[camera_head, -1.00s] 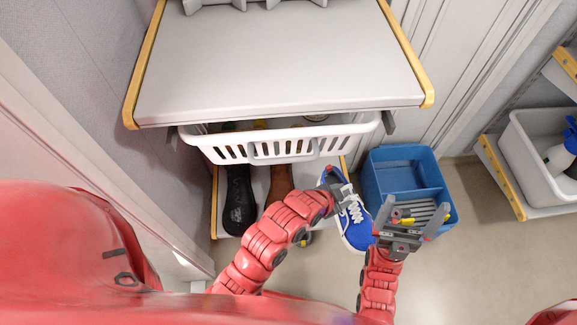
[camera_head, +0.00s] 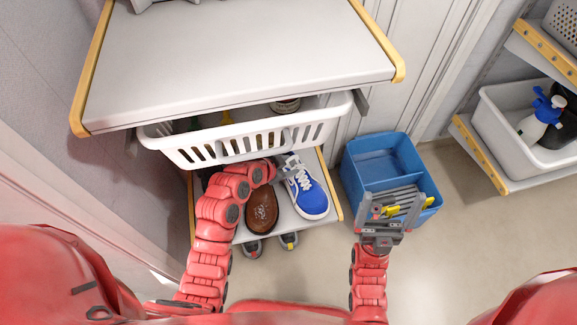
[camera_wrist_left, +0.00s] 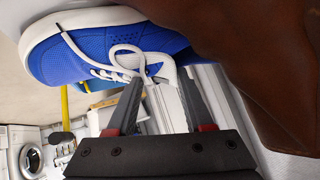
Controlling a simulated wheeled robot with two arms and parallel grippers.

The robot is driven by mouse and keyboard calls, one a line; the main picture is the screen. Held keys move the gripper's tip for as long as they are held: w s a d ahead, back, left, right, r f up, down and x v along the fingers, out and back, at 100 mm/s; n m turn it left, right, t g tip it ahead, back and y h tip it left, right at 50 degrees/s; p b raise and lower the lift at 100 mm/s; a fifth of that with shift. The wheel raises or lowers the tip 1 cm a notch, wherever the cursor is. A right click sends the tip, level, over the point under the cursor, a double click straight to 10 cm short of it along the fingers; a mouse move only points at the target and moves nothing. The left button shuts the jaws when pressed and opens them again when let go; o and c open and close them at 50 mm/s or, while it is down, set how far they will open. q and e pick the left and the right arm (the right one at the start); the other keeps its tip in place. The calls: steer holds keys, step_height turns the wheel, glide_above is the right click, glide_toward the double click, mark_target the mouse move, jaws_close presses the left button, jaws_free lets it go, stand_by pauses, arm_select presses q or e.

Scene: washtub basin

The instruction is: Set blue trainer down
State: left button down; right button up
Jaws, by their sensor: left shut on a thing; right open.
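The blue trainer (camera_head: 308,194), with white laces and a white sole, is over the right part of the low shelf (camera_head: 330,205), beside a brown shoe (camera_head: 262,210). My left gripper (camera_head: 288,163) is shut on the trainer at its laced upper side. In the left wrist view the trainer (camera_wrist_left: 105,50) shows at the fingertips (camera_wrist_left: 160,88), with the brown shoe (camera_wrist_left: 250,50) close at the right. Whether the sole touches the shelf is hard to tell. My right gripper (camera_head: 392,210) is open in front of the blue bin, apart from the trainer.
A white slotted basket (camera_head: 255,140) hangs above the shoes, under a grey top (camera_head: 240,60). A blue divided bin (camera_head: 375,165) stands on the floor at right. Two dark-tipped items (camera_head: 288,240) show below the shelf's front edge. Open floor lies further right.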

arm_select(q)
steer(key=c, duration=0.6)
jaws_free()
steer(key=shift+r, duration=0.1)
steer(key=s+a+r+p, duration=0.1)
steer(key=s+a, duration=0.2)
steer(key=s, duration=0.1)
steer(key=s+a+r+p, duration=0.1)
steer(key=s+a, duration=0.2)
steer(key=s, duration=0.1)
steer(key=s+a+r+p, duration=0.1)
steer(key=s+a, duration=0.2)
steer(key=s, duration=0.1)
steer(key=shift+s+a+r+p, duration=0.15)
steer(key=shift+s+a+p, duration=0.15)
steer(key=shift+p, duration=0.1)
